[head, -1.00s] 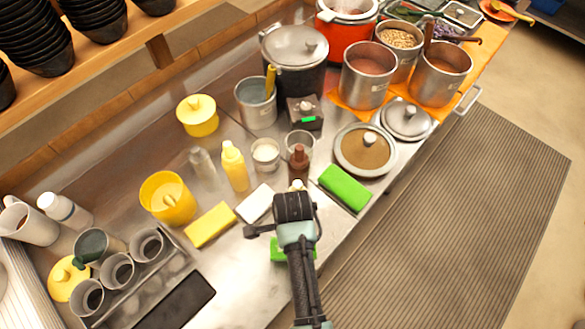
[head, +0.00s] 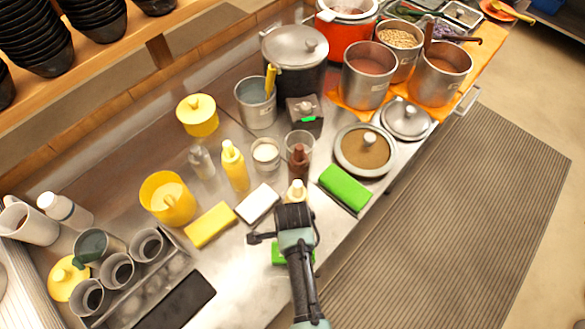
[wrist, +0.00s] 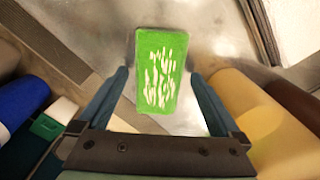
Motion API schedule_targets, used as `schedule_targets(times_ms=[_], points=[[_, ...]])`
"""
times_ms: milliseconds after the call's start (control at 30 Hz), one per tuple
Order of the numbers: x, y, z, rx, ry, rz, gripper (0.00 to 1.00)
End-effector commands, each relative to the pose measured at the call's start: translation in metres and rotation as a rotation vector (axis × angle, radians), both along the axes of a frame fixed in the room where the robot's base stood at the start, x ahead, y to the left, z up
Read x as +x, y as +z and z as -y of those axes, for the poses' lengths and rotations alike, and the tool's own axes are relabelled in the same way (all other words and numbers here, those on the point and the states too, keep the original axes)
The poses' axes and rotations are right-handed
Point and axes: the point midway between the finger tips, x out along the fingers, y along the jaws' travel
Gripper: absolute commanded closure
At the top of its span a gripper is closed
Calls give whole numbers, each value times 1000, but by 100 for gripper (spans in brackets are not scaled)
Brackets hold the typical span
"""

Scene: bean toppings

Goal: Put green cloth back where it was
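A green block-like cloth (wrist: 161,72) with pale marks lies on the steel counter in the wrist view. In the head view a green piece (head: 278,253) shows partly beneath my arm, which hides the rest. My gripper (wrist: 160,78) is open, with one finger on each side of the green cloth and a small gap at each side. Its fingers are hidden in the head view. Another green block (head: 345,188) lies farther right on the counter, beside the round brown-topped lid.
White (head: 258,204) and yellow (head: 210,225) blocks lie left of my gripper. A pale-tipped bottle (head: 297,190) stands just behind it, with a brown bottle (head: 299,160) beyond. Metal pots (head: 367,75) fill the back right. The counter edge and striped floor mat (head: 440,210) are to the right.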

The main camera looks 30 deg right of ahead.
Motion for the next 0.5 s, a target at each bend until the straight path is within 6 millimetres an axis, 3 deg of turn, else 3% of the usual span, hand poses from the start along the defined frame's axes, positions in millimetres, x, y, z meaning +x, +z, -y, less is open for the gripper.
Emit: schedule_targets(times_ms=[300,500], points=[[1,7,0,-1,0,3,0],[0,38,0,-2,0,4,0]])
